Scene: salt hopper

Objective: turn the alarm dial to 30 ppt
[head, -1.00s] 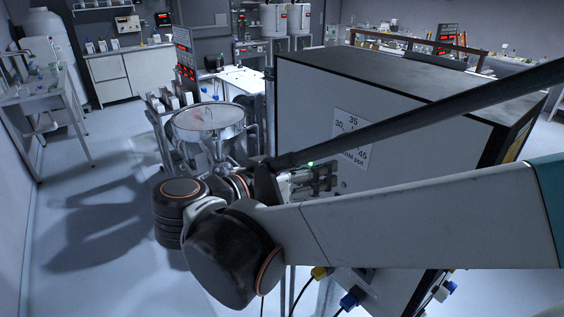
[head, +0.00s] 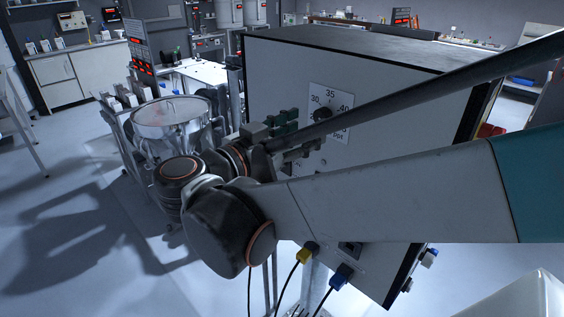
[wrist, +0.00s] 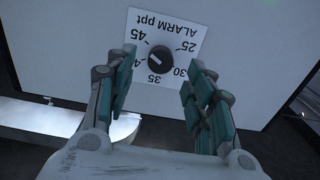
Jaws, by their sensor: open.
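The alarm dial (head: 322,114) is a dark round knob on a white scale plate on the pale front of a large cabinet. In the wrist view the dial (wrist: 160,59) appears upside down, with 35 below it, 30 at lower right and 25 at right. A small pale mark shows on the knob's left part; its exact reading is too small to tell. My gripper (wrist: 160,82) is open and empty. Its green-padded fingers lie either side of the dial in the picture, apart from it. In the head view my gripper (head: 296,137) is left of and below the dial.
The cabinet (head: 270,75) fills the middle. A steel hopper (head: 172,115) stands left of it, close to my wrist. Yellow (head: 306,253) and blue (head: 342,275) plugs with cables hang below the cabinet. Open floor lies at left.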

